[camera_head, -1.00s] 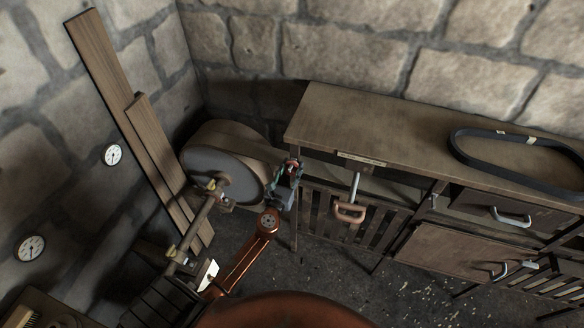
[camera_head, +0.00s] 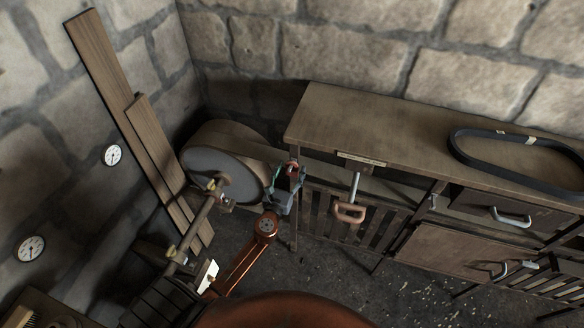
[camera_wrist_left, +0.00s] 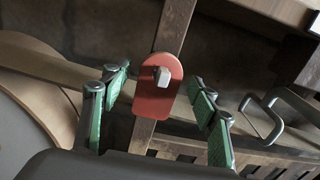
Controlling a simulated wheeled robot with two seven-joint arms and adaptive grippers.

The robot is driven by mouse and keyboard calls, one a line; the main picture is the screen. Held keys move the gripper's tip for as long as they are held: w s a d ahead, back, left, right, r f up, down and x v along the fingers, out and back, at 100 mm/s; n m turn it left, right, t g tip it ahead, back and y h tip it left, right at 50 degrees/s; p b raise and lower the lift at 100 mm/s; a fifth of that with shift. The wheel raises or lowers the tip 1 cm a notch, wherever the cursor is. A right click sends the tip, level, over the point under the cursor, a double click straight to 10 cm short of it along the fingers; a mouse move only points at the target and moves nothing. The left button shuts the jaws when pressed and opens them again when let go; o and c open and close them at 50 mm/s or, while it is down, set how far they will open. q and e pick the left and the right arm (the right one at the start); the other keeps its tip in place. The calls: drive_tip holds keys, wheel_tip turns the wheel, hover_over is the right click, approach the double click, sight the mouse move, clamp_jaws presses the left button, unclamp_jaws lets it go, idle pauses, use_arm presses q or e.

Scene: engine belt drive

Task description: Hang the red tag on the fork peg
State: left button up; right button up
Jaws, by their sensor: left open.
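The red tag (camera_wrist_left: 150,104) is a flat plate with a rounded top. In the left wrist view a pale square peg end (camera_wrist_left: 162,77) shows in front of its upper part, and the tag appears to hang on this peg. My left gripper (camera_wrist_left: 158,78) is open, with a green-padded finger on each side of the tag and visible gaps to both. In the head view my left gripper (camera_head: 288,170) is at the left end of the bench, with a small red patch of the tag (camera_head: 293,173) between its fingers. The rest of the peg is hidden.
A wooden bench (camera_head: 375,115) carries a black belt loop (camera_head: 455,150). A lever with a reddish grip (camera_head: 349,212) hangs at its front. A large wheel (camera_head: 215,172) and leaning planks (camera_head: 105,75) stand left. A grey handle (camera_wrist_left: 277,118) shows right of my fingers.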

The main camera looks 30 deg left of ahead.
use_arm(q)
drive_tip(key=v, duration=1)
drive_tip(key=shift+s, duration=0.35)
drive_tip(key=shift+f, duration=0.1)
drive_tip(key=s+a+f+n+g+h, duration=0.1)
drive_tip(key=s+f+n+g, duration=0.3)
drive_tip(key=f, duration=0.9)
drive_tip(key=s+a+f+n+g, duration=0.2)
drive_tip(key=s+f+n, duration=0.3)
drive_tip(key=f, duration=0.7)
drive_tip(key=s+a+f+n+g+h, duration=0.1)
drive_tip(key=s+f+n+g, duration=0.3)
drive_tip(key=f, duration=0.9)
drive_tip(key=s+d+f+n+g+h, duration=0.1)
drive_tip(key=s+d+f+n+g, duration=0.15)
drive_tip(key=s+f+n, duration=1.1)
drive_tip(key=s+d+f+n+g, duration=0.1)
drive_tip(key=s+f, duration=0.2)
drive_tip(key=s, duration=0.4)
drive_tip(key=s+d+f+n+g, duration=0.1)
drive_tip(key=s+f+n, duration=0.1)
drive_tip(key=s, duration=0.6)
drive_tip(key=s+d+f+n+g+h, duration=0.1)
drive_tip(key=s+f+n+g, duration=0.1)
drive_tip(key=s+f, duration=0.2)
drive_tip(key=s, duration=0.3)
drive_tip(key=shift+s+f, duration=0.2)
drive_tip(key=shift+s, duration=0.2)
